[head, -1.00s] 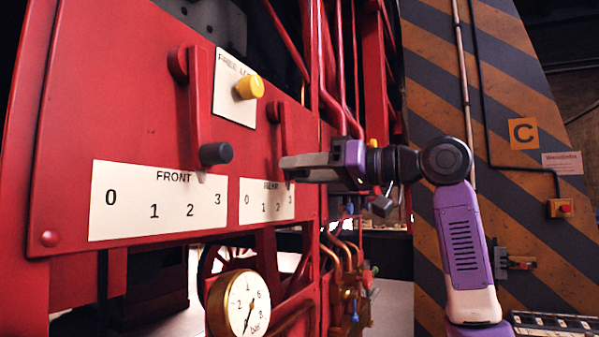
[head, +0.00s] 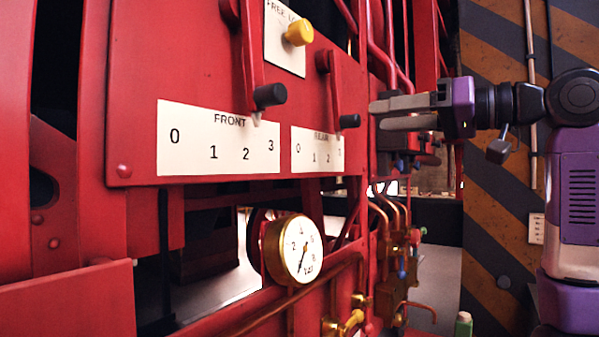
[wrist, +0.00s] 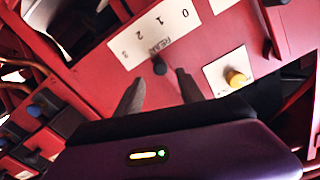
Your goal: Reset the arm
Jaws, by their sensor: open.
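My gripper (head: 376,116) is open and empty in the head view, reaching left from my purple arm at the right. Its fingertips point at the red control panel (head: 200,60), just right of the rear lever (head: 335,90) with its black knob. In the wrist view the two dark fingers of my gripper (wrist: 158,82) stand apart, with the rear lever's black knob (wrist: 160,67) between and beyond them. The knob appears clear of the fingers. The front lever (head: 252,60) hangs down, its black knob above the right end of the FRONT scale (head: 218,140), near 3.
The REAR scale (head: 317,152) lies below the rear lever. A yellow knob (head: 299,33) sticks out of a plate above. A brass pressure gauge (head: 293,249) and copper pipes (head: 390,215) stand below the panel. A striped wall (head: 500,190) is behind my arm.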

